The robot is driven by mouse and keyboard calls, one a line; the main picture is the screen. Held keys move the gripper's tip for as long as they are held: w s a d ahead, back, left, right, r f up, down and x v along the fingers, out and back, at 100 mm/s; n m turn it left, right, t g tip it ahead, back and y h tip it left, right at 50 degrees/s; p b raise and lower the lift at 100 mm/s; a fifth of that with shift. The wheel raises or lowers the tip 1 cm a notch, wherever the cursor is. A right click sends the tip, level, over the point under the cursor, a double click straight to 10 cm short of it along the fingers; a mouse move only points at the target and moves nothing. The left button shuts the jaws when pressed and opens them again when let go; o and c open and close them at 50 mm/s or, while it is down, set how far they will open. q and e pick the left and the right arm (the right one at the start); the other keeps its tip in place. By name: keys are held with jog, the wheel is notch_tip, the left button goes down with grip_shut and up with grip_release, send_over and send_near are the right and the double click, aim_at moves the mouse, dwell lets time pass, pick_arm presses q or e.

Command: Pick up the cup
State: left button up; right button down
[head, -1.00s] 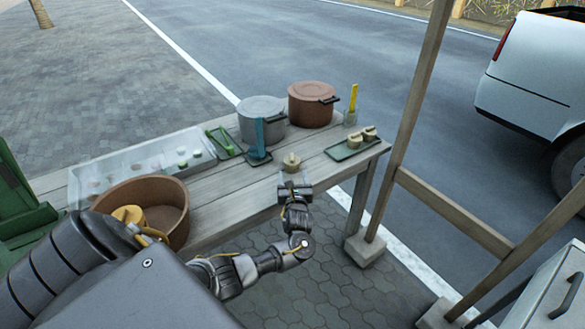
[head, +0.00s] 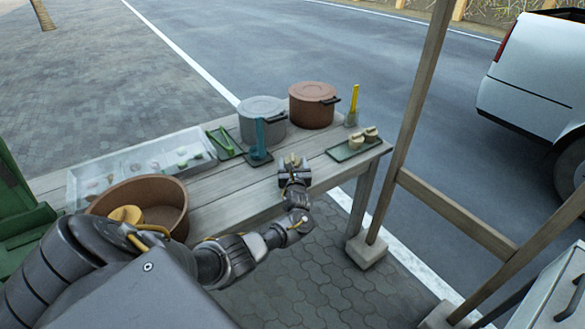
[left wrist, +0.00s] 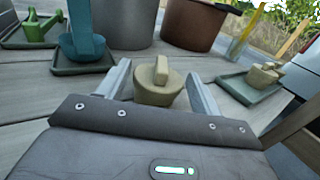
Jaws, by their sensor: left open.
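The cup, a small beige clay piece with an upright block on top, shows between my fingers in the left wrist view (left wrist: 157,92). It stands on the wooden table (head: 232,207); in the head view my gripper largely hides it. My left gripper (head: 293,167) is open, with one finger on each side of the cup in the wrist view. I cannot tell whether either finger touches it. The cup's lower part is hidden behind the gripper body. My right gripper is not in view.
Behind the cup are a grey pot (head: 262,112) and a brown pot (head: 313,106). A blue item (head: 260,140) on a small tray is left of it. A green tray (head: 345,152) with similar clay pieces is right. A brown bowl (head: 172,197) is far left.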

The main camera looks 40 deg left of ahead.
pick_arm(q)
jog(key=c, duration=0.7)
jog(key=shift+r, duration=0.2)
jog(key=shift+c, duration=0.2)
jog(key=r, duration=0.2)
jog(key=r+p, duration=0.1)
jog(key=shift+s+d+r, duration=0.25)
jog(key=shift+r, duration=0.15)
jog(key=s+d+r+p, duration=0.7)
jog(key=s+r+p, duration=0.1)
jog(key=s, duration=0.3)
jog(key=shift+d+r+p, duration=0.2)
jog(key=shift+r+p, duration=0.2)
jog(key=shift+p, duration=0.1)
